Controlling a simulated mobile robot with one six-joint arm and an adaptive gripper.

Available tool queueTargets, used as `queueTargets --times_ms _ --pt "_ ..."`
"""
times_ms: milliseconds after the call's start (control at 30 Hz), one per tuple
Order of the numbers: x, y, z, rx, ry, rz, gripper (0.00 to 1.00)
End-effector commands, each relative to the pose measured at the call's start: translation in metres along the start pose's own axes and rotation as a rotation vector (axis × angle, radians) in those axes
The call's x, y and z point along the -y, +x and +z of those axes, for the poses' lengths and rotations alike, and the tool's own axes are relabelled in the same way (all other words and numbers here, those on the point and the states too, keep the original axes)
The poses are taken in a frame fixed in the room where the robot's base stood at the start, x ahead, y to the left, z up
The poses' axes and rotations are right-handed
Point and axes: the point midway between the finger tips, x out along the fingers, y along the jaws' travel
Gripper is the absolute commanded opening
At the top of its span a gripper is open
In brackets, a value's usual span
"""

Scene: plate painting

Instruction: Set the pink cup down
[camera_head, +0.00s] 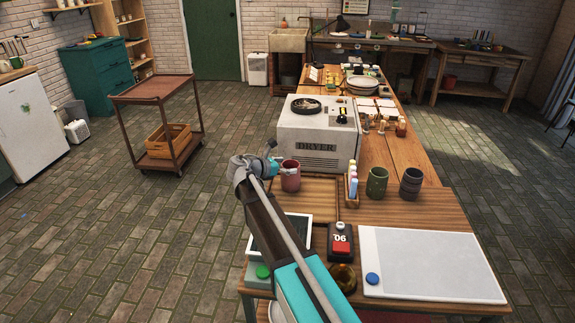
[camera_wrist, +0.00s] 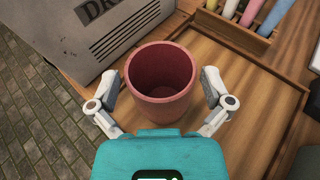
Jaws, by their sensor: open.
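The pink cup (camera_head: 290,176) stands upright near the left edge of the wooden table, in front of the dryer. In the wrist view the pink cup (camera_wrist: 160,90) is empty and sits on or just above a wooden tray (camera_wrist: 262,118); I cannot tell if its base touches. My gripper (camera_wrist: 163,100) is open, with one finger on each side of the cup and a gap showing on both sides. In the head view my gripper (camera_head: 272,165) is beside the cup, and the arm hides part of the tray (camera_head: 318,190).
The dryer (camera_head: 318,135) stands right behind the cup. Chalk-like coloured sticks (camera_head: 352,182), a green cup (camera_head: 377,182) and a dark grey cup (camera_head: 411,184) stand to the right. A timer (camera_head: 340,242) and a white board (camera_head: 430,262) lie nearer. The table's left edge is close.

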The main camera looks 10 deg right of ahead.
Motion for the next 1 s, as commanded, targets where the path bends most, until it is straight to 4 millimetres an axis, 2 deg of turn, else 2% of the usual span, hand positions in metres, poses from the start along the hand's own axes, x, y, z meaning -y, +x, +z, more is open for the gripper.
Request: queueTargets --times_ms 400,600,800,1000 --pt "0.0 -0.067 0.003 0.0 0.0 0.003 1.0" --pt "0.0 -0.093 0.002 0.0 0.0 0.002 1.0" --pt "0.0 -0.104 0.001 0.0 0.0 0.0 1.0" --pt "0.0 -0.106 0.0 0.0 0.001 0.0 1.0"
